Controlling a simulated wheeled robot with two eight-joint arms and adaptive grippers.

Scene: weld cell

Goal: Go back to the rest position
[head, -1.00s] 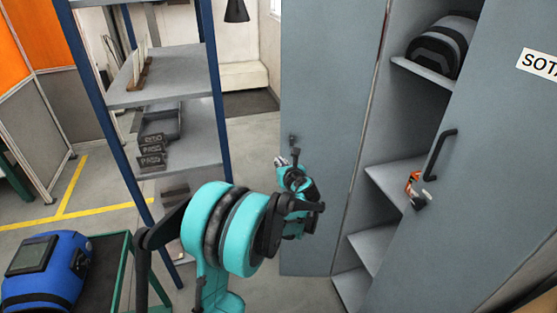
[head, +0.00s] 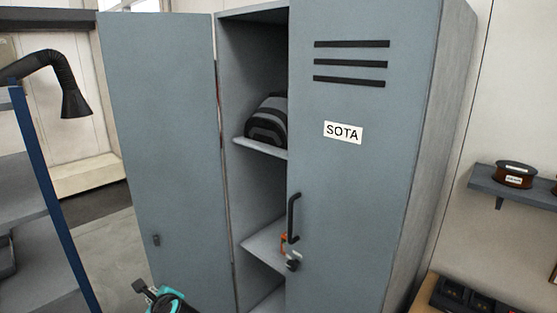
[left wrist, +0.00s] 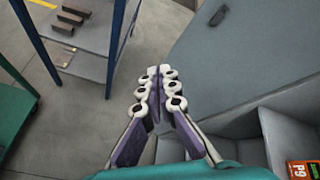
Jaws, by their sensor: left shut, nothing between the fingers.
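My left gripper (left wrist: 157,88) shows in the left wrist view with its fingers together and nothing between them. It hangs in front of the open locker, near the grey door. In the head view only the tip of my left arm (head: 168,300) shows at the bottom edge, left of the locker opening. My right gripper is in neither view.
The grey locker (head: 352,220) marked SOTA has its left door (head: 170,130) open. A dark rounded item (head: 268,122) sits on an inner shelf. A blue-framed rack (head: 50,200) stands left. A wall shelf (head: 525,192) holds a spool (head: 515,174). Open floor (left wrist: 70,115) shows below.

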